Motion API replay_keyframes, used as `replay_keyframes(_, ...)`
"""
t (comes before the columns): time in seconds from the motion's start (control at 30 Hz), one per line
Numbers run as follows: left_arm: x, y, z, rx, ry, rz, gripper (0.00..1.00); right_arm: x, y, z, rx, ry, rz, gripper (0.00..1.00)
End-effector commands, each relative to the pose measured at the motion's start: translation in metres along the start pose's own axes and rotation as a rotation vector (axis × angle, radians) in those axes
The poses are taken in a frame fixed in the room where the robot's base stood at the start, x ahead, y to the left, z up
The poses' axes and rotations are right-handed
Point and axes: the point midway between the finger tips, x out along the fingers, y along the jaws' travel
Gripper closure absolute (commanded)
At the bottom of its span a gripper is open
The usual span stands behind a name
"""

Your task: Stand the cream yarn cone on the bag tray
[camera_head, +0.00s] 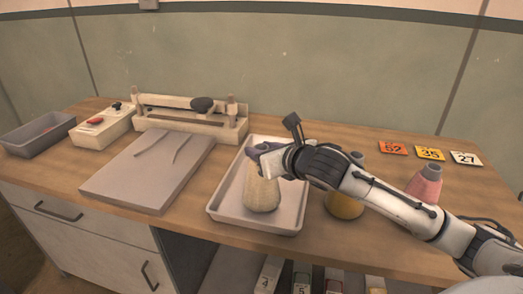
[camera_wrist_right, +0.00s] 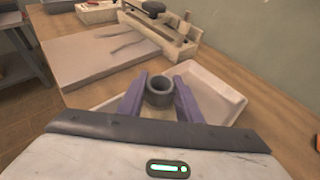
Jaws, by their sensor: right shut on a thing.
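The cream yarn cone (camera_head: 262,192) is upright within the outline of the white bag tray (camera_head: 291,208) in the head view. Its base appears at or very near the tray floor; I cannot tell whether it touches. My right gripper (camera_head: 263,154) is shut on the cone's top. In the right wrist view, the purple fingers of that gripper (camera_wrist_right: 159,98) flank the cone's grey tube end (camera_wrist_right: 159,88), with the tray (camera_wrist_right: 214,88) behind and below. The cone's lower part is hidden there. My left gripper is in neither view.
A mustard cone (camera_head: 344,206) and a pink cone (camera_head: 426,183) stand right of the tray, partly behind my right arm. A grey board (camera_head: 150,175) lies left of the tray. A sealer-like device (camera_head: 190,121), a switch box (camera_head: 102,128) and a grey bin (camera_head: 38,136) are further left.

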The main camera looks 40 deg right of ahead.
Motion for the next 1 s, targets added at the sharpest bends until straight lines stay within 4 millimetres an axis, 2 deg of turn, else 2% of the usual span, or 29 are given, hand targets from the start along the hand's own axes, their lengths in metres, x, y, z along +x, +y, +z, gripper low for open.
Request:
replay_keyframes(0.17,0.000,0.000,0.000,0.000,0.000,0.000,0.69,0.000,0.000,0.000,0.000,-0.004,0.000,1.00)
replay_keyframes(0.2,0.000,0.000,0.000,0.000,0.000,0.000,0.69,0.001,0.000,-0.002,0.000,0.001,-0.001,0.67)
replay_keyframes(0.3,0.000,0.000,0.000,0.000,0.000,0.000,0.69,0.001,0.000,-0.002,0.001,0.001,-0.001,0.50)
replay_keyframes(0.67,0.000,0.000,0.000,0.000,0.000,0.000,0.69,-0.001,0.000,0.002,0.001,-0.001,0.001,0.50)
replay_keyframes(0.87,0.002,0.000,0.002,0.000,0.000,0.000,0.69,-0.029,0.000,-0.001,-0.007,0.001,0.000,0.50)
replay_keyframes(1.0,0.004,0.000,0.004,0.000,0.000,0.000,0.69,-0.063,0.001,-0.002,-0.012,0.003,0.001,0.50)
